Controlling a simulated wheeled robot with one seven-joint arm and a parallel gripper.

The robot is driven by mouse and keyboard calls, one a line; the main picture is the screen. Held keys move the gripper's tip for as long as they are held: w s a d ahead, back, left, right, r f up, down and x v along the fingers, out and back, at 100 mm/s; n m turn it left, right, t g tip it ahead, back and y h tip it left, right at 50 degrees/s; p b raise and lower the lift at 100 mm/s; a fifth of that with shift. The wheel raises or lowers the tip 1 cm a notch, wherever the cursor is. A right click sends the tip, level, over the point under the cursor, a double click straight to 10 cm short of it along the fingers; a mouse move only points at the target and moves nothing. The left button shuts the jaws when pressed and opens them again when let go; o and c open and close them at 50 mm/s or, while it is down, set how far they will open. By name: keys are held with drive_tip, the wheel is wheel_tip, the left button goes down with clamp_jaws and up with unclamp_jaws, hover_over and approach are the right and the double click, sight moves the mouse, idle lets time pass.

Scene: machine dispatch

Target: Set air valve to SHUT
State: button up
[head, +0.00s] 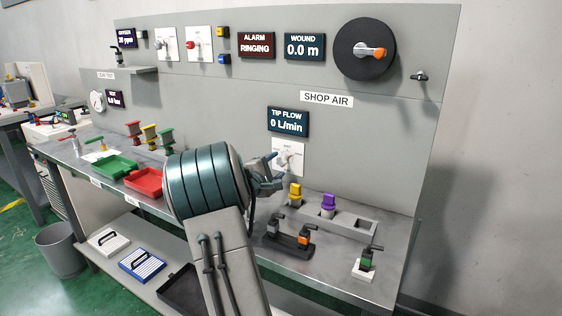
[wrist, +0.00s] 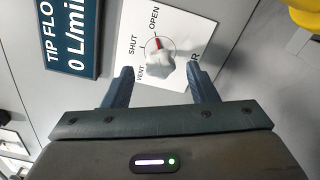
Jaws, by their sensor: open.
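The air valve is a pale knob (wrist: 160,62) on a white square plate (wrist: 185,30) marked OPEN, SHUT and VENT. The knob's red mark points towards OPEN in the wrist view. In the head view the valve plate (head: 289,146) is on the back panel below the TIP FLOW display (head: 288,121), which reads 0 L/min. My gripper (wrist: 159,70) is open and empty. Its two fingertips are at either side of the knob's lower edge in the wrist view, with gaps on both sides. In the head view my gripper (head: 274,171) is close in front of the plate and partly covers it.
Below the valve, a grey rack (head: 350,222) on the bench holds a yellow part (head: 295,194) and a purple part (head: 328,204). A dark holder (head: 290,242) stands in front. A large black dial (head: 364,49) with an orange handle is higher on the panel.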

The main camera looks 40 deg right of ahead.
sight(280, 163)
drive_tip(key=shift+x, duration=1.9)
drive_tip(key=c, duration=1)
drive_tip(key=shift+o, duration=0.2)
drive_tip(key=shift+n, duration=0.3)
drive_tip(key=shift+f+n+b, duration=0.1)
drive_tip(key=shift+n+b, duration=0.35)
drive_tip(key=shift+n, duration=0.35)
drive_tip(key=n, duration=0.3)
drive_tip(key=shift+n+b, duration=0.3)
drive_tip(key=shift+b, duration=0.05)
drive_tip(key=n+p, duration=0.1)
drive_tip(key=n, duration=0.4)
drive_tip(key=shift+n, duration=0.4)
